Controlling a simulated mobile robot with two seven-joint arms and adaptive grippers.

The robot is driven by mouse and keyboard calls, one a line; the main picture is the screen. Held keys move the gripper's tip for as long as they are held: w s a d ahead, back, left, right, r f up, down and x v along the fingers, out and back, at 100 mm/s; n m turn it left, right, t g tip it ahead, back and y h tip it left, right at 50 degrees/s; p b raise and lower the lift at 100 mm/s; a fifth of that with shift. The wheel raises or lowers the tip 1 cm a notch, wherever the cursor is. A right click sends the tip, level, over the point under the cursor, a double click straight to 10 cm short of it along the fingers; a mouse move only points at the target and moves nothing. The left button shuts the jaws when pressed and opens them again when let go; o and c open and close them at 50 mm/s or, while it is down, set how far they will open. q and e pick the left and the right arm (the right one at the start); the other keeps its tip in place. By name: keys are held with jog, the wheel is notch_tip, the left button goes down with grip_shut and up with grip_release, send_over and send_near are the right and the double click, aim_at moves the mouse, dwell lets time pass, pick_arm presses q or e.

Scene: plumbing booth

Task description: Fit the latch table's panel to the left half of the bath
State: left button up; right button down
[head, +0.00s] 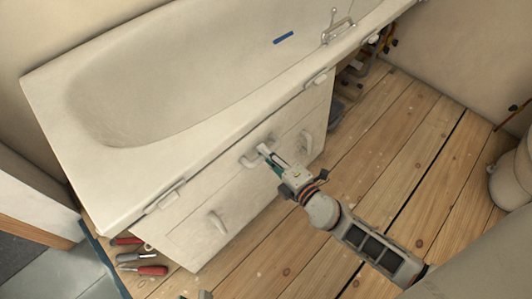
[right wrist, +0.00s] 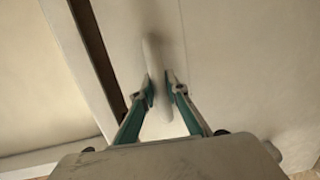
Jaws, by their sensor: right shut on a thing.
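The white bath (head: 130,165) fills the upper left of the head view. A pale panel (head: 185,237) with several handles stands upright along its front, below the rim. My right gripper (head: 266,156) is shut on the panel's upper middle handle (head: 249,159). In the right wrist view its fingers (right wrist: 162,92) are on either side of the handle (right wrist: 153,60), and the panel face (right wrist: 235,60) is behind. A dark gap (right wrist: 97,50) runs along the panel's edge there. White latches sit at the rim, left (head: 166,197) and right (head: 318,79). My left gripper is not clearly visible.
Red-handled and grey tools (head: 140,257) lie on the floor by the panel's left end. Dark and yellow fittings (head: 365,62) show under the bath at the right. A white fixture (head: 512,175) stands at the right edge. The plank floor (head: 400,130) is largely clear.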

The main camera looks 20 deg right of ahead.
jog(key=shift+w+a+r, duration=0.2)
jog(key=shift+w+r, duration=0.15)
jog(key=shift+w, duration=0.15)
dwell(1.0)
jog(key=c, duration=2.2)
grip_release()
jog(key=o, duration=0.3)
jog(key=shift+w+a+f, duration=0.1)
jog(key=shift+f, duration=0.05)
jog(key=shift+s+f, duration=0.25)
jog(key=shift+f, duration=0.1)
jog(key=v, duration=1.1)
jog(key=shift+s+r, duration=0.25)
jog(key=shift+s, duration=0.1)
